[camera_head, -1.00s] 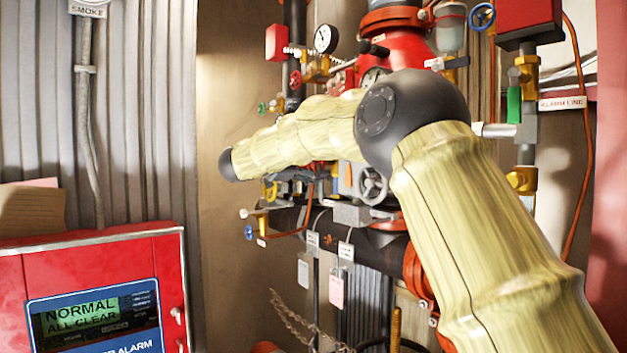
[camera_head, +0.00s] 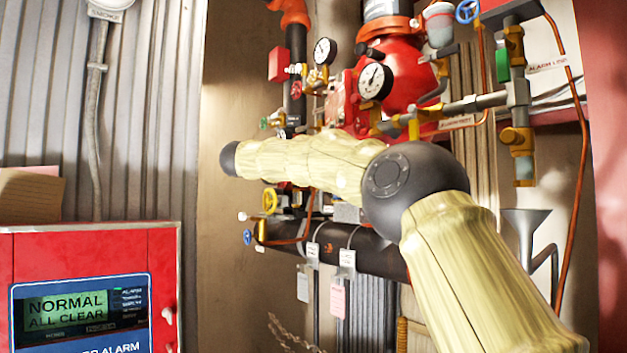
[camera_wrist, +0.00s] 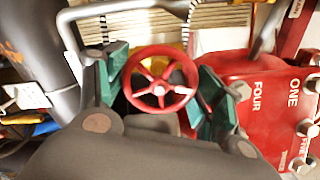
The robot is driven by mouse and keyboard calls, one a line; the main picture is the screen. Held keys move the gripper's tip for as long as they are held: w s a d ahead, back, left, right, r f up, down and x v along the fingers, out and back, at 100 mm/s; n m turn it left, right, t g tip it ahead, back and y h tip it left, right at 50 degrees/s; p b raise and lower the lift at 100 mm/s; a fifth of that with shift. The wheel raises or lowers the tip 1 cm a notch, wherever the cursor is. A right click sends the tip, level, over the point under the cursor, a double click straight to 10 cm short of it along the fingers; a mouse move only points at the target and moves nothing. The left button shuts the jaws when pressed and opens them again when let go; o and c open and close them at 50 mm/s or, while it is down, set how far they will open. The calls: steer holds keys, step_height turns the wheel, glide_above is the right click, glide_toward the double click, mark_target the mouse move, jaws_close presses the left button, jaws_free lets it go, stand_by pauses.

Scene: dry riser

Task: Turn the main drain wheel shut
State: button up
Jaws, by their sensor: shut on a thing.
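A red spoked handwheel (camera_wrist: 160,89) sits in the middle of the wrist view, face on to the camera. My gripper (camera_wrist: 162,82) has its teal pads on either side of the wheel's rim and is shut on it. No label for this wheel is readable. In the head view my arm covers the gripper and the wheel it holds. A small red wheel (camera_head: 296,89) shows above my arm there; I cannot tell if it is the same one.
A red box marked ONE and FOUR (camera_wrist: 270,105) stands close right of my fingers. Gauges (camera_head: 375,82), a yellow wheel (camera_head: 269,201), a blue wheel (camera_head: 247,237) and hanging tags (camera_head: 338,300) crowd the riser. A red alarm panel (camera_head: 95,245) reads normal at lower left.

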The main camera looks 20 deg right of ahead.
steer(key=m+b, duration=0.1)
steer(key=m, duration=0.1)
steer(key=m+b, duration=0.4)
steer(key=shift+f, duration=0.4)
steer(key=shift+r+m+b, duration=0.2)
steer(key=shift+m+b, duration=1.3)
steer(key=shift+m, duration=1)
steer(key=shift+r, duration=0.1)
steer(key=o, duration=1)
steer(key=shift+s+r, duration=0.1)
steer(key=v, duration=1.2)
